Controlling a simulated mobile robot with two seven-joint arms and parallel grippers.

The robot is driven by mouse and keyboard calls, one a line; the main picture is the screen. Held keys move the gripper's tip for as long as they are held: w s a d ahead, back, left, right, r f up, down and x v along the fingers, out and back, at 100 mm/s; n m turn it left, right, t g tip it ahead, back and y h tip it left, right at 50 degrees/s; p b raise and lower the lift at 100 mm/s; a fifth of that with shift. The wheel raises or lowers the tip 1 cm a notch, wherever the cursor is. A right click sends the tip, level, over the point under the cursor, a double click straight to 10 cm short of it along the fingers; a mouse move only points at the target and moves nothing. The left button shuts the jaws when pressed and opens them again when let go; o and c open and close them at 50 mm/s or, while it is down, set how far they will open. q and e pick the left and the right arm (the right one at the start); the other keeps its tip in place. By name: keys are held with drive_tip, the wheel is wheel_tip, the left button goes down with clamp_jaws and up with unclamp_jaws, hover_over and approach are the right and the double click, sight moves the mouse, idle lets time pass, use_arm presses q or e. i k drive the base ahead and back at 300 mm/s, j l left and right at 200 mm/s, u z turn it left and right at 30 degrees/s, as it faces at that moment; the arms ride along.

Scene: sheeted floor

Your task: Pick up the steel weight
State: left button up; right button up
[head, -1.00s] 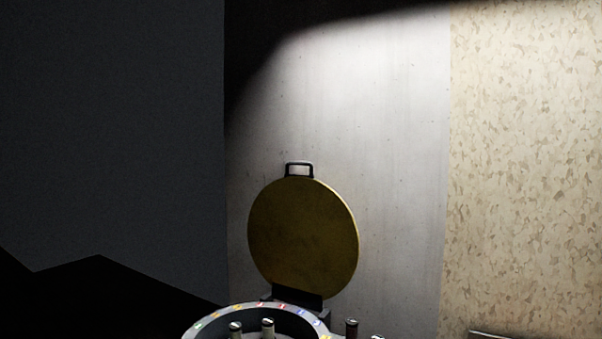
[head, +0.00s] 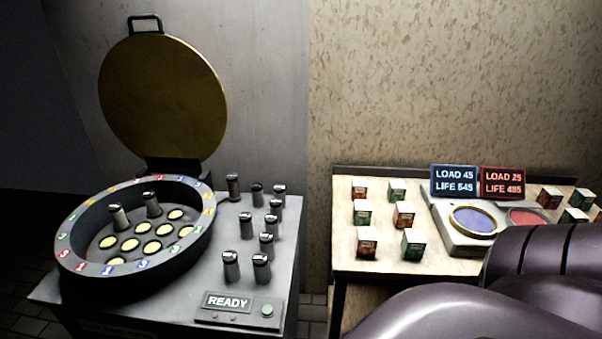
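Several small cylindrical steel weights stand upright on the left table, such as one at the front (head: 262,267), to the right of the round drum. Two more cylinders of similar look stand inside the drum (head: 70,258), one of them at its left (head: 118,217). Which one is the task's steel weight I cannot tell. Neither gripper is in view. A purple rounded arm part, mine, fills the bottom right corner and hides part of the right table.
The drum's round yellow lid (head: 163,95) stands open at the back. A READY panel (head: 238,305) is at the front. The right table (head: 345,260) holds small red and green boxes, a blue pan (head: 474,220), a red pan (head: 525,218) and LOAD/LIFE displays (head: 455,182). A gap separates the tables.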

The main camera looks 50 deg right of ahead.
sight(266, 238)
drive_tip(key=z, duration=1.3)
